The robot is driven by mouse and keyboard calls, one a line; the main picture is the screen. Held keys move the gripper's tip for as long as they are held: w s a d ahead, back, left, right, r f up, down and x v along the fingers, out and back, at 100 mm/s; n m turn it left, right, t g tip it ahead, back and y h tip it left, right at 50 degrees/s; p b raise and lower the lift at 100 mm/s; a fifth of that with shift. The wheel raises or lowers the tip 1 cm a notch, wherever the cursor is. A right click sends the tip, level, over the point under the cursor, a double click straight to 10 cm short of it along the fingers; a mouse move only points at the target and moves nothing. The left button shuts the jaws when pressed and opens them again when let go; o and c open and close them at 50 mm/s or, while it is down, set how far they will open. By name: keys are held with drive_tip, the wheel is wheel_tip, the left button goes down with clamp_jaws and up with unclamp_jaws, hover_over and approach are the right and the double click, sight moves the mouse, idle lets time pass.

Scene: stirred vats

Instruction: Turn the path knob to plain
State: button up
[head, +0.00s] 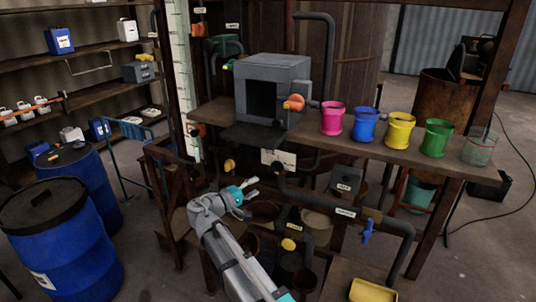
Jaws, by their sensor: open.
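My gripper (248,189) is open and empty, held in front of the wooden bench's lower part. Several knobs show, but their labels are too small to read, so I cannot tell which is the path knob. One yellow knob (229,166) is just above and left of the gripper. Another yellow knob (279,168) sits below a white marked plate (280,157), right of and above the gripper. A third yellow knob (288,244) is lower, on the pipework. An orange-red knob (294,102) is on the grey box (272,70). The gripper appears apart from all of them.
Pink (332,118), blue (365,124), yellow (399,130) and green (436,138) pots and a clear container (479,149) line the bench top (455,160). A blue valve handle (367,231) hangs on a dark pipe (322,200). Blue drums (62,255) stand at left.

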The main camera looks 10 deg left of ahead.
drive_tip(key=s+d+f+m+g+y+b, duration=0.2)
drive_tip(key=s+d+f+g, duration=0.15)
drive_tip(key=d+f, duration=0.45)
drive_tip(key=s+d+f+m+g+y+b, duration=0.2)
drive_tip(key=d+f+g, duration=0.3)
drive_tip(key=d, duration=0.4)
drive_tip(key=s+d+f+m+g+y+b, duration=0.1)
drive_tip(key=s+d+f+m+g+y, duration=0.15)
drive_tip(key=d+f, duration=0.6)
drive_tip(key=s+d+f+m+g+y+b, duration=0.2)
drive_tip(key=s+d+f+y+b, duration=0.1)
drive_tip(key=s, duration=0.5)
drive_tip(key=d+f+y, duration=0.1)
drive_tip(key=y, duration=0.1)
drive_tip(key=shift+s+f+m+y, duration=0.2)
drive_tip(key=shift+f+m+y, duration=0.15)
drive_tip(key=shift+f, duration=0.05)
drive_tip(key=shift+o, duration=0.4)
